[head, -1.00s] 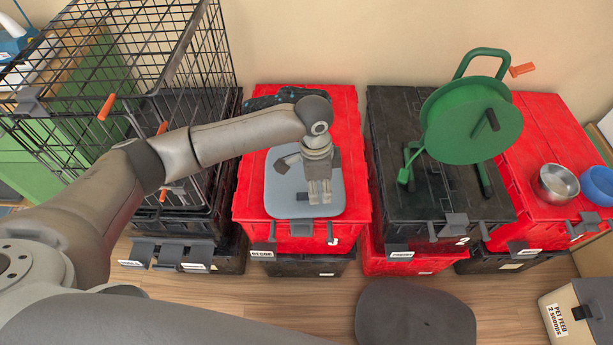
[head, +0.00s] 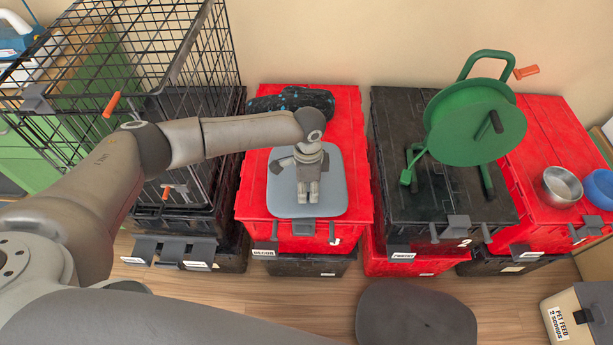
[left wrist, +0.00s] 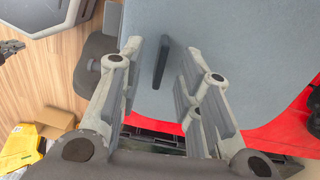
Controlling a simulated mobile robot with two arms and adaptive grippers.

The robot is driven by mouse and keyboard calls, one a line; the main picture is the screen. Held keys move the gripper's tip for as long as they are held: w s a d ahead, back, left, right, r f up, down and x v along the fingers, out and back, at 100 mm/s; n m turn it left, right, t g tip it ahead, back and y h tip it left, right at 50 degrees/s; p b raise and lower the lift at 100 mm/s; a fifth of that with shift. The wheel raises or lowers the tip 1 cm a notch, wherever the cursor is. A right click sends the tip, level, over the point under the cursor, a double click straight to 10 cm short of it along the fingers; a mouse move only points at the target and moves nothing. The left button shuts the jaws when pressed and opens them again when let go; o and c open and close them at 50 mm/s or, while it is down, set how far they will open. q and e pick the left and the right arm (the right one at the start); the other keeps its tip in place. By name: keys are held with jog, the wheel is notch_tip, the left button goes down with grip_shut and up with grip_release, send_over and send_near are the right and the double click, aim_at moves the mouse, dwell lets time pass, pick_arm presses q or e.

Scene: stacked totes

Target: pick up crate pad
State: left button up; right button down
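The likely crate pad (head: 290,101) is a dark, folded soft thing with teal spots at the back of the left red tote. In front of it on this tote lies a flat grey-blue lid-like panel (head: 334,190) with rounded corners. My left gripper (head: 308,197) points down over this panel, in front of the dark pad. In the left wrist view the left gripper (left wrist: 165,85) is open, with a dark bar-shaped handle (left wrist: 162,62) of the panel showing between its fingers. I cannot tell whether they touch it. My right gripper is out of view.
The red tote (head: 250,205) stands between a black wire crate (head: 190,80) and a black tote (head: 390,130) bearing a green reel (head: 475,130). Bowls (head: 562,185) sit on the far right red tote. A dark grey rounded object (head: 415,320) stands in front.

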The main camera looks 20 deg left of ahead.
pick_arm(q)
notch_tip(320, 180, down, 2)
jog(key=shift+f, duration=0.15)
grip_shut()
dwell(0.4)
